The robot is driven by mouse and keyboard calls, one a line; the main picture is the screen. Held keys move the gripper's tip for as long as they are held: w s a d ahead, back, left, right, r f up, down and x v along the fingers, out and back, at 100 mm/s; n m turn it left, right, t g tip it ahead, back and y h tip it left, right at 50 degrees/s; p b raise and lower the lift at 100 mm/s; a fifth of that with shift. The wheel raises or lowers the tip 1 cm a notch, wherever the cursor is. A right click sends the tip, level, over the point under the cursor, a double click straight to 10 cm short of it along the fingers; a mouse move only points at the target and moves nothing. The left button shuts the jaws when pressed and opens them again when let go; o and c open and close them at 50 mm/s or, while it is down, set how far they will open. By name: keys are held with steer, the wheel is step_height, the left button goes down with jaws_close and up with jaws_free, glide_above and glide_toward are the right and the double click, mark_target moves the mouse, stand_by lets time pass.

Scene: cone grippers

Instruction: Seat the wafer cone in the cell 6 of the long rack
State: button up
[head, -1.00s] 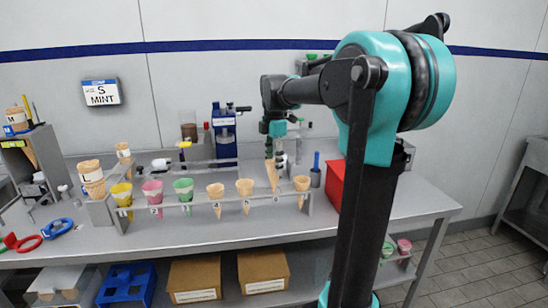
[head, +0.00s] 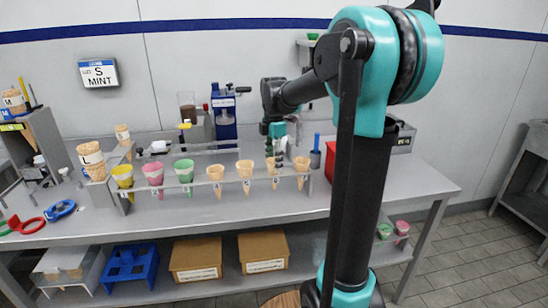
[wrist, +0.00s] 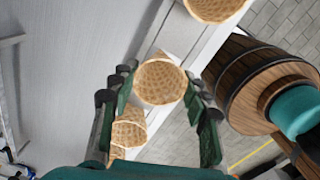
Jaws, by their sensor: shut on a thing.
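The wafer cone (head: 271,168) is a tan, waffle-patterned cone, upright, point down, in the long rack's cell marked 6. It stands between the cone in cell 5 and the cone at the right end. My gripper (head: 277,148) is above it and shut on its upper part. In the wrist view, the cone's round open mouth (wrist: 160,82) lies between the two dark green fingers (wrist: 160,100). The long rack (head: 205,182) is a grey raised rail along the bench front. How deep the cone sits in the hole is hard to tell.
Yellow (head: 122,176), pink (head: 153,174) and green (head: 184,172) cones fill the left cells. Plain cones stand in cells 4 (head: 216,173) and 5 (head: 245,170) and at the right end (head: 301,166). A blue machine (head: 224,117) stands behind; a red box (head: 331,162) is right.

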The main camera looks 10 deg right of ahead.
steer(key=shift+f, duration=0.25)
steer(key=o, duration=0.8)
step_height(320, 180, up, 12)
stand_by(0.3)
stand_by(0.6)
